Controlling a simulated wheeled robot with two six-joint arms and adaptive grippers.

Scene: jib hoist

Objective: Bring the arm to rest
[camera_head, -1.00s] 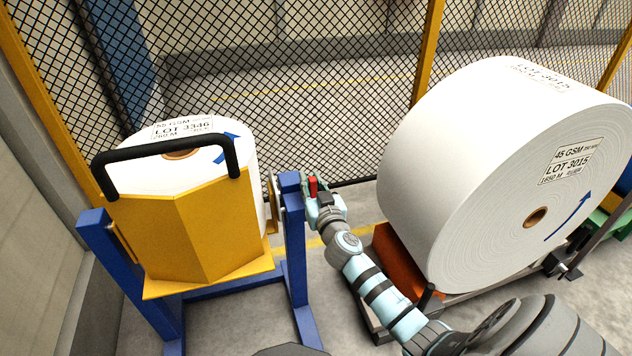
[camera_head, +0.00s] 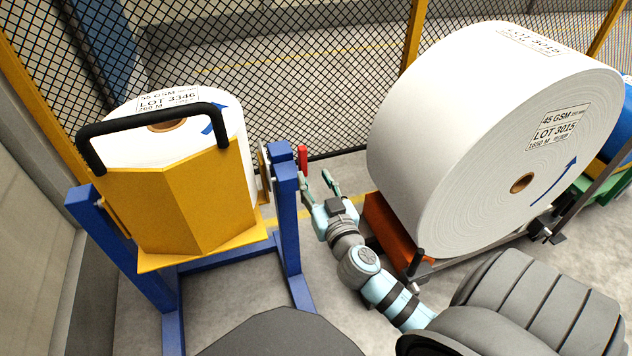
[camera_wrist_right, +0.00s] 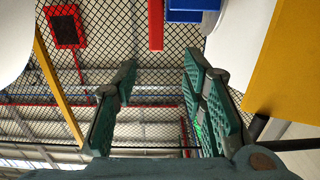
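My right arm comes in from the lower right in the head view. Its gripper (camera_head: 317,184) is open and empty, beside the blue stand (camera_head: 287,215) on its right side. A red handle (camera_head: 303,158) sticks up at the top of that post, a little beyond the fingertips and apart from them. In the right wrist view the two green-padded fingers (camera_wrist_right: 158,78) stand apart with only the mesh fence and background between them. The red handle (camera_wrist_right: 155,25) shows above them. My left gripper is in neither view.
The stand holds a yellow tilting cradle (camera_head: 195,215) with a white roll (camera_head: 235,115) and a black bar handle (camera_head: 150,122). A large white roll (camera_head: 430,130) sits on a cart (camera_head: 390,238) close right of my gripper. A mesh fence (camera_head: 290,70) closes the back.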

